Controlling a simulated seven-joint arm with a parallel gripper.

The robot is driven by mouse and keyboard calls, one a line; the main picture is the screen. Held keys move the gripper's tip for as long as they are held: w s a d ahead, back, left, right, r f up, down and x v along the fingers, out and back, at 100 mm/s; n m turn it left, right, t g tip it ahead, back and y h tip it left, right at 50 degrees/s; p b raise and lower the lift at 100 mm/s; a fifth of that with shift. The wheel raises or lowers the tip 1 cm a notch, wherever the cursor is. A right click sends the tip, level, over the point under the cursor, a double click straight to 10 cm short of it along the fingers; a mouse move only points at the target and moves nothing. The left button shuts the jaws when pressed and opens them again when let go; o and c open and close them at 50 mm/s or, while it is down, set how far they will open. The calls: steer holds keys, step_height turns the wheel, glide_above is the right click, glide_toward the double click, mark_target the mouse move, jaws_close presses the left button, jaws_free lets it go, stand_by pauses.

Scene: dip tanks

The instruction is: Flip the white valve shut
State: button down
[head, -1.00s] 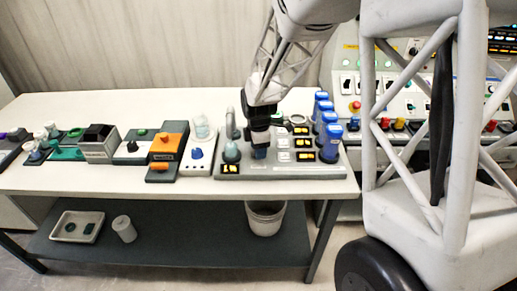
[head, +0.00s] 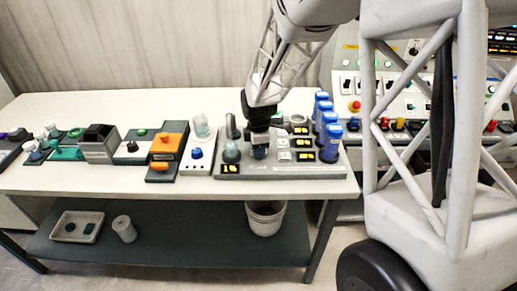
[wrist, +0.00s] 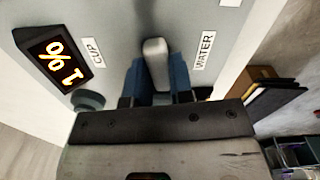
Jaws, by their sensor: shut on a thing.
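The white valve (wrist: 156,62) shows in the wrist view as a pale, rounded lever on a grey panel, between the labels CUP and WATER. My gripper (wrist: 157,80) has its blue fingertips on both sides of the lever and is shut on it. In the head view my gripper (head: 260,153) is low over the grey station at the right of the table, and it hides the valve there. The lower part of the lever is hidden by my gripper in the wrist view.
Blue-capped bottles (head: 330,143) stand right of my gripper, near lit displays. A rounded grey-green vessel (head: 231,152) stands close on the left. The back of the table is clear.

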steer(key=shift+m, duration=1.1)
steer(key=c, duration=1)
jaws_free()
steer(key=shift+r, duration=0.1)
steer(key=shift+r, duration=3.85)
